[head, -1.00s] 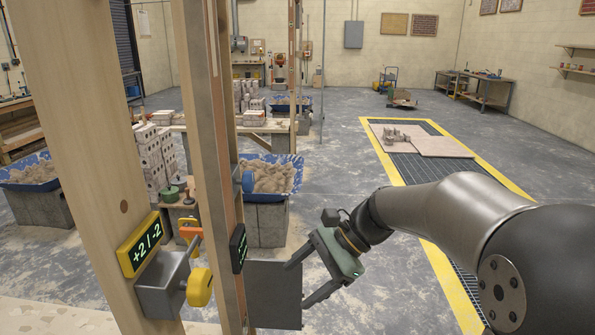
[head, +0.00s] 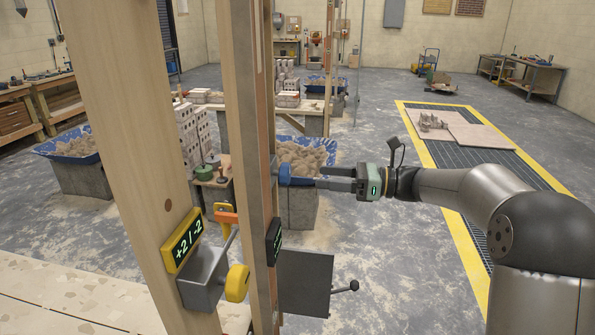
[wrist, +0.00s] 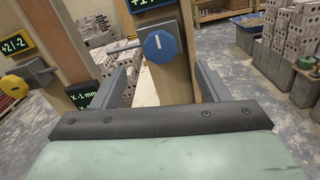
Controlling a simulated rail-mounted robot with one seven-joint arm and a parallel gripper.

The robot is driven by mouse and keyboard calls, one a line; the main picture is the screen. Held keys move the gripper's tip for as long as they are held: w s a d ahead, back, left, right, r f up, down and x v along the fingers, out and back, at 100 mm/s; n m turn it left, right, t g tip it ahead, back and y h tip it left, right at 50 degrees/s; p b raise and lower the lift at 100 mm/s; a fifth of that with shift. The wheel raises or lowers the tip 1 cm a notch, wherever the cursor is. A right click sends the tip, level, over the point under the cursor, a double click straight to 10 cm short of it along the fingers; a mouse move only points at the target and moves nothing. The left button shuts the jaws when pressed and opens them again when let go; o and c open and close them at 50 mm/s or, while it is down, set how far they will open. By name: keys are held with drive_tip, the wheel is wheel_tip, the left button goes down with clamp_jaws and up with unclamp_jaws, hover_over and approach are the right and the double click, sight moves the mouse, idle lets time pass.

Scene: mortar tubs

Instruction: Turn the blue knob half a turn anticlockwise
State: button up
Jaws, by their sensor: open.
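The blue knob (head: 284,174) sticks out from the side of a wooden post (head: 262,120). In the wrist view the blue knob (wrist: 161,46) is an eight-sided dial with a white pointer line that runs nearly upright, tilted a little to the left. My gripper (head: 315,178) is level with the knob and points left at it. Its jaws are open; in the wrist view the fingers (wrist: 168,84) stand to the left and right of the knob's line, with the knob beyond and between them. I cannot tell whether either finger touches it.
A yellow knob (head: 237,283) on a grey box and a +2/-2 display (head: 187,241) sit on the nearer post. A grey panel (head: 304,282) with a black-knobbed lever (head: 346,287) is below my gripper. A blue tub of mortar (head: 306,160) stands behind.

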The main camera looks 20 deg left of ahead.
sight(290, 174)
drive_tip(key=a, duration=0.5)
drive_tip(key=a+p, duration=0.1)
drive_tip(key=a, duration=0.1)
drive_tip(key=shift+s+a, duration=0.35)
drive_tip(key=shift+s, duration=0.05)
drive_tip(key=c, duration=1)
